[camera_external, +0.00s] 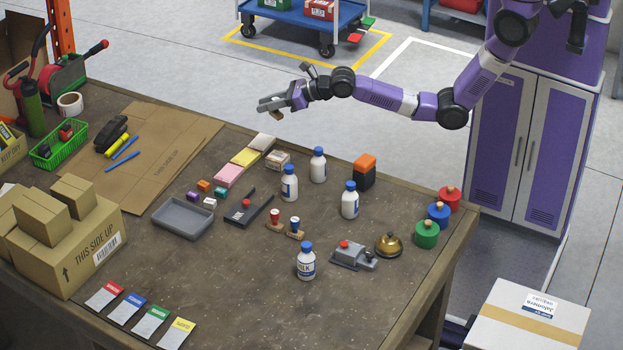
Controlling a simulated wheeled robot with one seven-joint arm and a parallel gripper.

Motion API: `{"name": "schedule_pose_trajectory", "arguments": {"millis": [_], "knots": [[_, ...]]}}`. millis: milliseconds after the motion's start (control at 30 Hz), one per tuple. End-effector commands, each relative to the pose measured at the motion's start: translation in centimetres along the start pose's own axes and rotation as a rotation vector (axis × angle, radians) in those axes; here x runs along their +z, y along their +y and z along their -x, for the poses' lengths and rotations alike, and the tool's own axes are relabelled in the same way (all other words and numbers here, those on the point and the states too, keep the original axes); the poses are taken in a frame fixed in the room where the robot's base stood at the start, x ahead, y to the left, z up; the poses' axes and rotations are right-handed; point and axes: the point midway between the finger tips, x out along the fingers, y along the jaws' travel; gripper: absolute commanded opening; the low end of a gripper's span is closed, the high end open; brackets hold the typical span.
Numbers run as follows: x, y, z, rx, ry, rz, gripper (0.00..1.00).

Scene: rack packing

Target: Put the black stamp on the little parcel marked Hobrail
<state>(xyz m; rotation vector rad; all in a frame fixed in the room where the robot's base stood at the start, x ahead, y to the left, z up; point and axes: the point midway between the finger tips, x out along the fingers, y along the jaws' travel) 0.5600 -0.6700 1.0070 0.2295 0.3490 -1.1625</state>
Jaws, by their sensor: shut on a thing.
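My gripper (275,106) hangs in the air over the back edge of the table, fingers pointing left. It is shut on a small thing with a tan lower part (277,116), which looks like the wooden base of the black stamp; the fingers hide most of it. A little tan parcel (277,160) with a pale label lies on the table below my gripper and apart from it; its lettering is too small to read. A red-topped stamp (275,218) and a dark bluish-topped stamp (296,228), both with wooden bases, stand mid-table.
White bottles with blue caps (318,165) (289,183) stand close right of and in front of the parcel. An orange-and-black block (364,171) is further right. Coloured pads (244,157) lie to its left. A grey tray (184,218) and stacked cartons (70,240) are at left.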

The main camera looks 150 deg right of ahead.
Motion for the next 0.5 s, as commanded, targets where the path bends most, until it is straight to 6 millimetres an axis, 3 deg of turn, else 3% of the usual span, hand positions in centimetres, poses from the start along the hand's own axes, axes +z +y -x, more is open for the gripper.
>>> {"name": "schedule_pose_trajectory", "arguments": {"millis": [300, 500], "knots": [[-7.2, 0.1, -3.0, 0.001, 0.003, 0.0, 0.0], [-9.5, 0.1, -4.0, 0.0, 0.0, 0.001, 0.0]]}}
